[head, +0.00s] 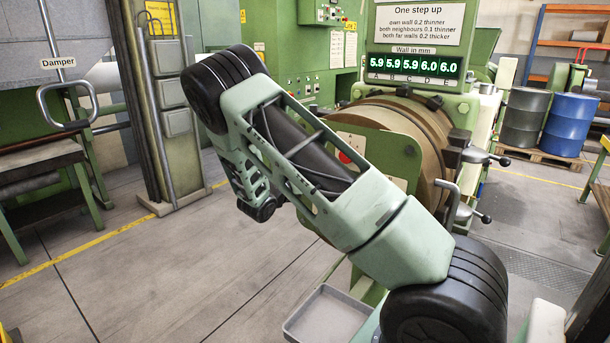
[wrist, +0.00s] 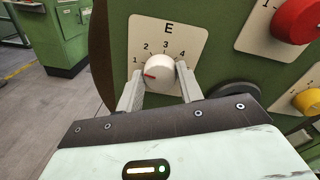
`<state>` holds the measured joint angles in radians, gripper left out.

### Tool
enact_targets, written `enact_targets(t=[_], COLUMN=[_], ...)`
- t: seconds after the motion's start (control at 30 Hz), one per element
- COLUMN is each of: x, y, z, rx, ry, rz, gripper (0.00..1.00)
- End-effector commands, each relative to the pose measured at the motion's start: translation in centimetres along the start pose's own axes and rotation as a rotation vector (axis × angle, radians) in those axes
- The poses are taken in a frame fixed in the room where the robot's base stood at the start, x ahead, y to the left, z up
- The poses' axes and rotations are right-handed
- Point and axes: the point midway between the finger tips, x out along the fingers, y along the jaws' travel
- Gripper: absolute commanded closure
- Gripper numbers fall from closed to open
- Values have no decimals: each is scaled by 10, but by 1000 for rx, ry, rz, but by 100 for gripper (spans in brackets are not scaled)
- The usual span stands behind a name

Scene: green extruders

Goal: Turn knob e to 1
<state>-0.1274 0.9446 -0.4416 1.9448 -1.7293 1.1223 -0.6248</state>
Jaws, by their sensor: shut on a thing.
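Knob E (wrist: 160,72) is a round white knob on a cream plate (wrist: 194,28) marked E, with numerals 1 to 4 around it. Its red mark points left, on the 1 side and a little below that numeral. My gripper (wrist: 160,80) has one finger on each side of the knob and is shut on it. In the head view my arm hides the gripper and knob E.
A red knob (wrist: 296,20) and a yellow knob (wrist: 308,100) sit on the same green panel to the right. A sign (head: 418,22) headed "One step up" stands above the display. A grey tray (head: 290,328) lies low in front of the machine. Open floor lies left.

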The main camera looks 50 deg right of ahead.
Motion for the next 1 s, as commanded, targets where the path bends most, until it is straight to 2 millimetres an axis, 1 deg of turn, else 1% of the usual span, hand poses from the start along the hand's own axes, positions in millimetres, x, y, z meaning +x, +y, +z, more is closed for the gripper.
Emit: enact_targets(t=[0.53, 0.57, 0.6, 0.63, 0.87, 1.0], x=[-1, -1, -1, -1, 0, -6], y=[1, 1, 1, 1, 0, 2], z=[1, 1, 1, 1, 0, -1], rx=[-27, -26, -26, -26, -25, -24], ry=[0, 0, 0, 0, 1, 1], rz=[2, 2, 2, 2, 0, 1], gripper=[86, 55, 44, 42, 42, 42])
